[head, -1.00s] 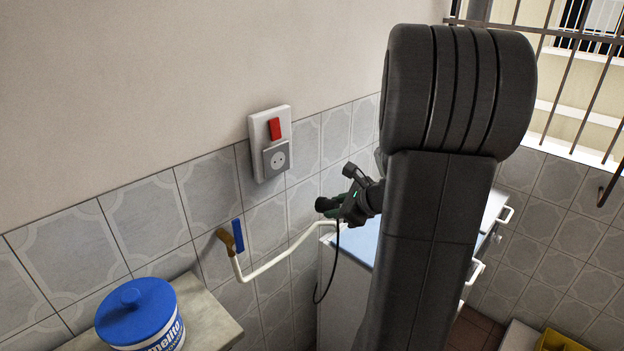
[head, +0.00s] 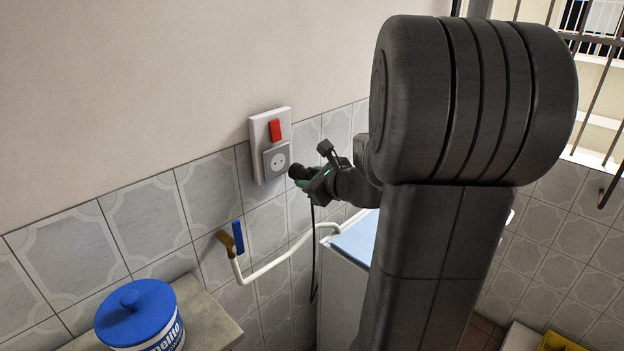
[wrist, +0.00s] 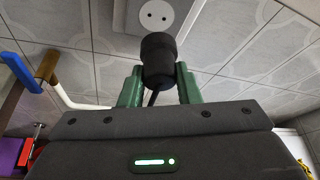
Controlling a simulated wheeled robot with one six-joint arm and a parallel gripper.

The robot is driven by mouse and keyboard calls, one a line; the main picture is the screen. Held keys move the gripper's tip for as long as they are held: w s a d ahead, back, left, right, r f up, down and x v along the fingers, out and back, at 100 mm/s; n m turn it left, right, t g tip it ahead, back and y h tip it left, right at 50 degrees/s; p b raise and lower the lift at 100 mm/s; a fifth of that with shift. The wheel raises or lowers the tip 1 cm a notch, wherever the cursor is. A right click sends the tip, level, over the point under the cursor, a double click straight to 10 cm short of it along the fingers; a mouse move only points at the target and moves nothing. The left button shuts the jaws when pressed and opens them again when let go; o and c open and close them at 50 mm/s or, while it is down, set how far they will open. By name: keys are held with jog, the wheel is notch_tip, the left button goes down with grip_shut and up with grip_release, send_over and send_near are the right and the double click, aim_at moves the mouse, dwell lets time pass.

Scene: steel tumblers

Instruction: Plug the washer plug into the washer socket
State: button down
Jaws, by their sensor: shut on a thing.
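The washer socket (head: 276,159) is a grey two-hole outlet on a white wall plate, below a red switch (head: 275,129). In the wrist view the socket (wrist: 154,16) is at the top, beyond the plug. My gripper (head: 308,180) is shut on the black washer plug (head: 297,172), which points at the wall. In the wrist view the green fingers of my gripper (wrist: 158,88) hold the plug (wrist: 158,58) from both sides. The plug is just right of and slightly below the socket in the head view, apart from it. Its pins are hidden. Its black cord (head: 314,250) hangs down.
A white pipe (head: 270,265) with a blue-handled tap (head: 238,236) runs along the tiled wall below. A blue-lidded tub (head: 140,315) stands on a ledge (head: 222,326) at lower left. A white appliance (head: 345,290) is partly behind my arm.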

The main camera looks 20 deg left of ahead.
aim_at(298, 169)
jog(key=shift+w+a+p, duration=0.1)
jog(key=shift+w+a, duration=0.2)
jog(key=shift+a, duration=0.45)
jog(key=shift+w+a+p, duration=0.1)
jog(key=shift+w+a, duration=0.2)
jog(key=shift+a, duration=0.45)
jog(key=shift+w+a+p, duration=0.1)
jog(key=shift+w+a, duration=0.2)
jog(key=shift+a, duration=0.45)
jog(key=shift+w+a, duration=0.2)
jog(key=shift+a, duration=0.3)
dwell(0.8)
jog(key=c, duration=1)
grip_release()
jog(key=v, duration=1.4)
jog(key=shift+b, duration=0.3)
jog(key=shift+w, duration=0.1)
jog(key=x, duration=1.3)
jog(key=shift+a, duration=0.25)
